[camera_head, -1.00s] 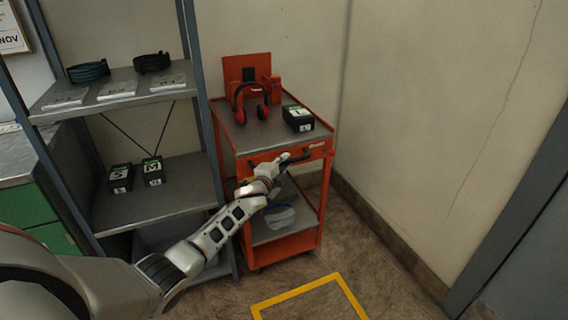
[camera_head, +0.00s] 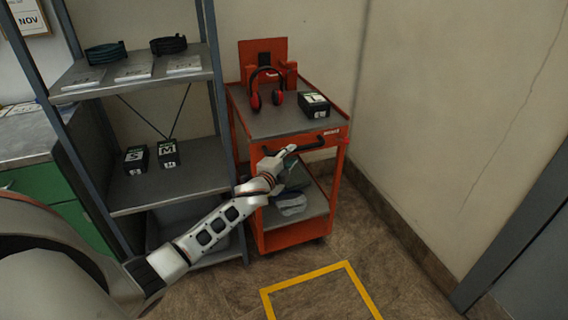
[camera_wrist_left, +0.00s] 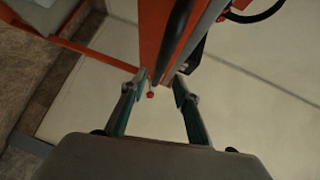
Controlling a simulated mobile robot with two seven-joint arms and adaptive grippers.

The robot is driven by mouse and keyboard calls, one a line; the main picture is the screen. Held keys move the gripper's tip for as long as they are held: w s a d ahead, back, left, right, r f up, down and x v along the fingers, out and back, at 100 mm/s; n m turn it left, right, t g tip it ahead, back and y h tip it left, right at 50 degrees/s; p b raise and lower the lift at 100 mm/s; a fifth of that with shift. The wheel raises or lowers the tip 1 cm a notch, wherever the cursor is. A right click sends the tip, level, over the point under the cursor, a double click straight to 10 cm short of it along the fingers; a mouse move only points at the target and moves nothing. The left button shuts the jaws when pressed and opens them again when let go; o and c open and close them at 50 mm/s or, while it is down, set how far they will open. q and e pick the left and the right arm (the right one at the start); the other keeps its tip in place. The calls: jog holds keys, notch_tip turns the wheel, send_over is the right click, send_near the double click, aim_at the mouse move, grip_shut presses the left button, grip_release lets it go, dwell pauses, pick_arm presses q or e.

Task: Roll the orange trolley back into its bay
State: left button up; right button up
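The orange trolley (camera_head: 306,230) stands upright against the back wall, right of the grey shelf rack. Its black handle (camera_head: 313,144) runs along the front below the top tray. My left gripper (camera_head: 290,161) is in front of the trolley, close below the handle's left part; contact cannot be told. A yellow outline (camera_head: 318,276) marks the floor in front of the trolley. My right gripper is out of view.
Red ear defenders (camera_head: 277,97) and a black box (camera_head: 314,104) sit on the trolley top. The shelf rack (camera_head: 176,190) stands close on the left with several items. A wall closes off the right. The floor in front is clear.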

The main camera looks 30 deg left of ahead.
pick_arm(q)
jog(key=shift+s+d+r, duration=0.15)
jog(key=shift+s+r, duration=0.05)
jog(key=shift+s, duration=1.1)
jog(key=shift+s+d+r, duration=0.15)
jog(key=shift+s, duration=1.1)
jog(key=s+d+f+n+g+h+p, duration=0.1)
jog(key=s+d+f, duration=0.4)
jog(key=s, duration=0.8)
jog(key=s+d+f+n+g+h+p, duration=0.2)
jog(key=s+d+f+n+g+p, duration=0.1)
jog(key=s+d, duration=0.6)
jog(key=s+d+f+n+g+h+p, duration=0.1)
jog(key=s+d+f+n+p, duration=0.2)
jog(key=s, duration=1.5)
jog(key=d+f+n, duration=0.3)
jog(key=d+f, duration=0.1)
jog(key=shift+d+n+g, duration=0.2)
jog(key=shift+n+g, duration=0.2)
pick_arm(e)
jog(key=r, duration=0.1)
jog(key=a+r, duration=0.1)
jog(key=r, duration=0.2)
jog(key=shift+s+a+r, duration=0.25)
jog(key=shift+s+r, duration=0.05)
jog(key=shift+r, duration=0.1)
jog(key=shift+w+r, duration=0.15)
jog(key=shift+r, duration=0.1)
